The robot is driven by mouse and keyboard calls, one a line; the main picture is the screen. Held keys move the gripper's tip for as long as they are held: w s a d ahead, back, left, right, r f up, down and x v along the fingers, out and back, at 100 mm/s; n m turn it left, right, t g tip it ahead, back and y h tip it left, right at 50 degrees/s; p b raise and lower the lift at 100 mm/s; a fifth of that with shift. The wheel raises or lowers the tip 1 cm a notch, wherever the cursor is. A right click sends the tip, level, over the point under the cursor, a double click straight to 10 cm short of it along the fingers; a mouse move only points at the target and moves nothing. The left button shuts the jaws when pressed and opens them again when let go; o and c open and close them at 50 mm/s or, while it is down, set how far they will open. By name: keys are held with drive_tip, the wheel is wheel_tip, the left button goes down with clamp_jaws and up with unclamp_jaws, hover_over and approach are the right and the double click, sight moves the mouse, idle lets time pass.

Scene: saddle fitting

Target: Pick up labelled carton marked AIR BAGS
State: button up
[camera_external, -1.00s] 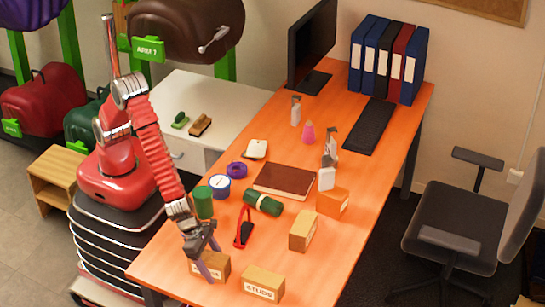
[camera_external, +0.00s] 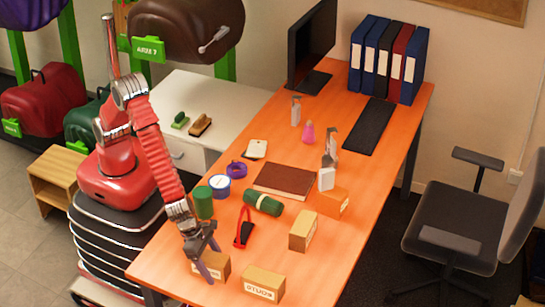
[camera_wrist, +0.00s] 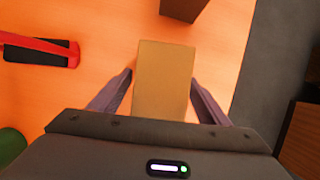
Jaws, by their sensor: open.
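Several small labelled cartons stand on the orange desk. A tan carton (camera_external: 215,263) is at the near left edge, partly hidden by my gripper (camera_external: 208,272). Its label is not readable. In the wrist view a carton (camera_wrist: 165,75) lies between the two spread fingers of my gripper (camera_wrist: 163,98), with a gap on each side. My gripper is open and holds nothing. Another carton (camera_external: 263,284) stands to the right with blurred lettering. A third carton (camera_external: 303,231) and an orange one (camera_external: 333,202) stand farther back. I cannot tell which is marked AIR BAGS.
A red-handled black tool (camera_external: 243,230), a green roll (camera_external: 263,202) and a green cylinder (camera_external: 203,202) lie near the arm. A brown book (camera_external: 285,181) is behind them. The right side of the desk (camera_external: 345,245) is clear.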

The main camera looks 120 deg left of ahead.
idle(0.3)
drive_tip(key=c, duration=1.4)
wheel_tip(320, 180, up, 10)
drive_tip(key=shift+r, duration=0.25)
idle(0.4)
